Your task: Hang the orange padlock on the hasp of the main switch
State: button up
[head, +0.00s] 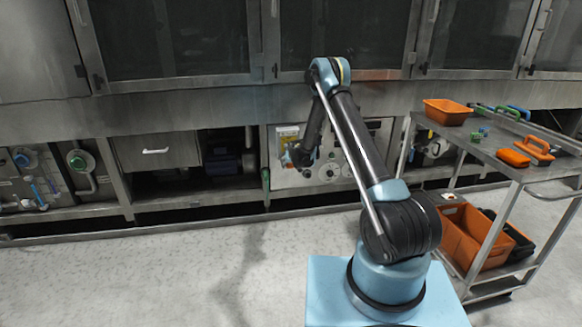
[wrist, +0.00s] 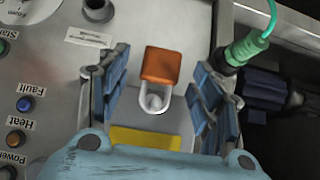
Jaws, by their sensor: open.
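The orange padlock (wrist: 160,66) shows in the wrist view between my fingers, its orange body above and its pale shackle (wrist: 143,100) below. A pale round stub (wrist: 154,101) shows inside the shackle loop, in front of a grey plate (wrist: 183,125). I cannot tell for certain whether the shackle is hooked around it or only lines up with it. My gripper (wrist: 160,74) is open, with a finger on each side of the padlock and visible gaps to both. In the head view my gripper (head: 291,156) is at the control panel (head: 352,172); the padlock cannot be made out there.
Labelled buttons, with Fault (wrist: 25,104) and Heat (wrist: 16,138), sit left of my gripper. A green connector with a cable (wrist: 247,47) is close to the right finger. A trolley (head: 480,145) with an orange bin (head: 447,111) stands right. The floor at left is clear.

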jog(key=s+d+r+g+h, duration=0.1)
jog(key=s+d+r, duration=0.6)
jog(key=s+r, duration=0.3)
jog(key=s+d+r, duration=0.6)
jog(key=s+r, duration=0.1)
jog(key=r, duration=0.6)
jog(key=s+d+r+m+g, duration=0.1)
jog(key=s+d+r, duration=0.35)
jog(key=s, duration=0.35)
jog(key=s+d+r+m+g, duration=0.1)
jog(key=s+d+r, duration=0.35)
jog(key=s, duration=0.35)
jog(key=s+d+g+h, duration=0.1)
jog(key=s+d, duration=0.3)
jog(key=s, duration=0.5)
jog(key=s+d, duration=0.3)
jog(key=s, duration=0.6)
jog(key=s+d+f+g, duration=0.1)
jog(key=s+f, duration=0.2)
jog(key=s, duration=0.5)
jog(key=s+d+f+m+g, duration=0.1)
jog(key=s+d+f, duration=0.1)
jog(key=s, duration=0.7)
jog(key=shift+f, duration=0.4)
jog(key=shift+d, duration=0.1)
jog(key=shift+w+f, duration=0.2)
jog(key=shift+w, duration=0.2)
